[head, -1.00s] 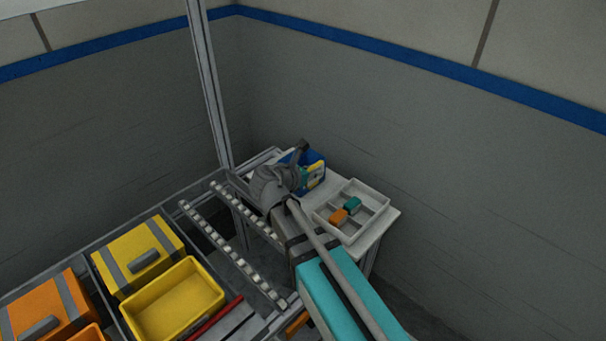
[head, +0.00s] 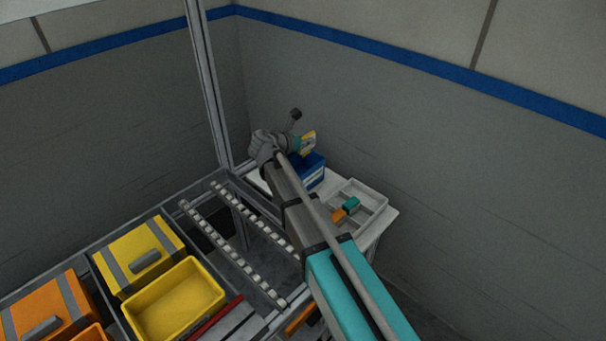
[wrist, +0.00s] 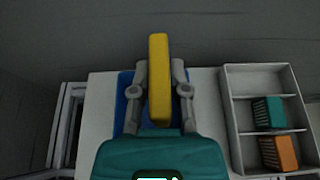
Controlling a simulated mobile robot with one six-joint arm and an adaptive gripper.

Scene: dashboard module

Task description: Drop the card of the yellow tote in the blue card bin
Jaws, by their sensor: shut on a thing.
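My gripper (wrist: 160,85) is shut on the yellow card (wrist: 159,55), which stands upright between its two fingers in the wrist view. In the head view the yellow card (head: 309,141) shows a pale patch on its face and is above the blue card bin (head: 315,172). The bin stands on the white side table, partly hidden by my arm. In the wrist view only strips of the blue bin (wrist: 123,98) show behind my gripper. The yellow tote (head: 175,302) is open on the rack at the lower left.
A white divided tray (head: 372,197) with a teal block (head: 351,204) and an orange block (head: 339,214) stands beside the bin. A yellow lidded box (head: 135,255) and an orange box (head: 45,305) are on the rack. A grey wall rises behind the table.

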